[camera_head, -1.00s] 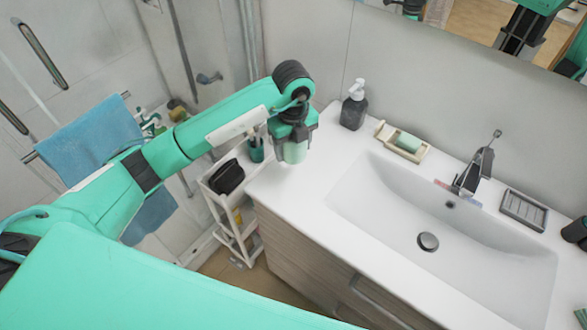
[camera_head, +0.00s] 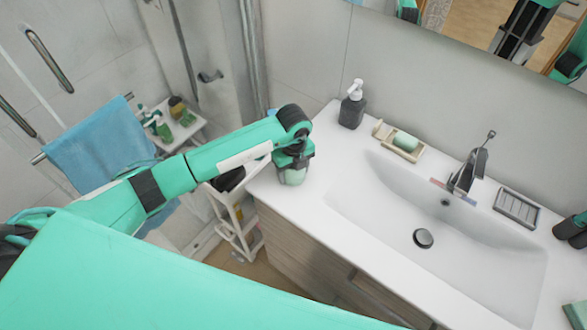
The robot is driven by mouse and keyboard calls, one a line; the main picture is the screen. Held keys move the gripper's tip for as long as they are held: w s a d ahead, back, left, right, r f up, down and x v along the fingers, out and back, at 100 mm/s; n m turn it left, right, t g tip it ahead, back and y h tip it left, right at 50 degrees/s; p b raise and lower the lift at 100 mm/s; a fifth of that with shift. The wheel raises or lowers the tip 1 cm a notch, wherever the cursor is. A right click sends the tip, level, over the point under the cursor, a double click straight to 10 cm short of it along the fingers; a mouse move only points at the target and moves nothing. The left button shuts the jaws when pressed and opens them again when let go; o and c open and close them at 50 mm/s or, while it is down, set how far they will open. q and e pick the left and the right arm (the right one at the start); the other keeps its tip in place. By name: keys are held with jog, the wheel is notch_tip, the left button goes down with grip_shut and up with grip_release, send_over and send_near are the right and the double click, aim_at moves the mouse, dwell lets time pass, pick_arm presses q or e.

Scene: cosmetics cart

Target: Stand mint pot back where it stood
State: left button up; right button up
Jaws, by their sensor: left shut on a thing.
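The mint pot (camera_head: 292,177) is a pale green pot at the left end of the white counter. My left gripper (camera_head: 293,165) is shut on it from above and covers its upper part. The pot's base is at or just above the counter; I cannot tell whether it touches. My right gripper is not in view, apart from possible parts of me in the mirror.
A dark soap dispenser (camera_head: 351,110) and a soap dish (camera_head: 398,141) stand along the back of the counter (camera_head: 335,215). The basin (camera_head: 440,225) lies to the right with its tap (camera_head: 468,172). A white cart (camera_head: 238,230) stands left of the counter, partly behind my arm.

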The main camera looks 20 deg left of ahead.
pick_arm(q)
jog(key=shift+f, duration=0.15)
jog(key=o, duration=1.1)
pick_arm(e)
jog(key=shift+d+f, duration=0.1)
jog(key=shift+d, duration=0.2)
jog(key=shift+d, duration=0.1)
pick_arm(q)
jog(key=shift+r, duration=0.3)
notch_tip(320, 180, up, 12)
jog(key=b, duration=0.4)
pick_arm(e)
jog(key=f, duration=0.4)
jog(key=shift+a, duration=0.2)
pick_arm(q)
jog(key=shift+f, duration=0.1)
